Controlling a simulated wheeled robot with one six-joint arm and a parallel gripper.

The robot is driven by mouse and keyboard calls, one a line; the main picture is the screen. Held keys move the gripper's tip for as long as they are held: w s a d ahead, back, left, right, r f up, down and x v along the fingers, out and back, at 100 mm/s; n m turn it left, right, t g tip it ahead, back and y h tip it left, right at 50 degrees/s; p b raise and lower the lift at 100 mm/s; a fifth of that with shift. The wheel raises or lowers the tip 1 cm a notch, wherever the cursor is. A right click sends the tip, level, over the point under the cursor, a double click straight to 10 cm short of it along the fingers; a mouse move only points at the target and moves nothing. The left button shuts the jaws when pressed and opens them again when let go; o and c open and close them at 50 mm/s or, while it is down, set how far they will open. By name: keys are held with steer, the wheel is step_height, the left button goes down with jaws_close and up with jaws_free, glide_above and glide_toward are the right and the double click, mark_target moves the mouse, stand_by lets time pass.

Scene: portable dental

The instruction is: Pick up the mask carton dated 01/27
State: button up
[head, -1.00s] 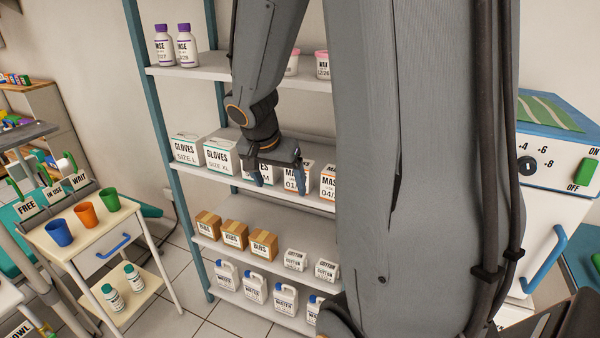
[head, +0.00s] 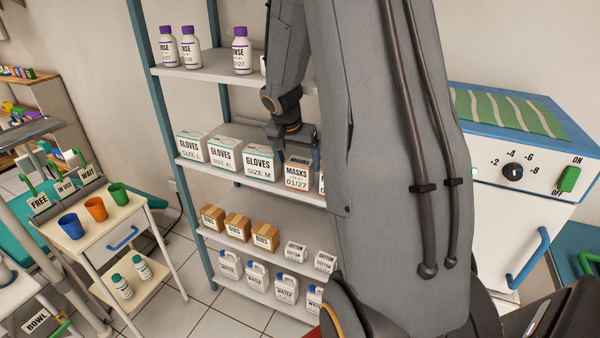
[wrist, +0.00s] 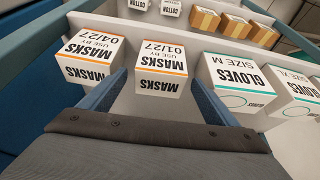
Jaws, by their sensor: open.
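The mask carton dated 01/27 (head: 297,177) is a white box with an orange stripe on the middle shelf. It also shows in the wrist view (wrist: 162,66), upside down, between the two fingertips. My gripper (head: 296,148) is open and empty, over the carton's top in the head view. In the wrist view its fingers (wrist: 160,84) spread on either side of the carton; whether they touch it I cannot tell. A second mask carton, dated 04/27 (wrist: 92,58), stands beside it; in the head view my arm mostly hides it.
A gloves size M carton (head: 259,164) stands close on the left of the 01/27 carton, with more glove boxes beyond. The upper shelf (head: 215,72) holds bottles. Brown boxes (head: 238,228) and cotton packs sit on the shelf below.

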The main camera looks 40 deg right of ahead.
steer(key=x, duration=0.4)
steer(key=shift+a+p, duration=0.1)
steer(key=shift+p, duration=0.2)
steer(key=c, duration=1.2)
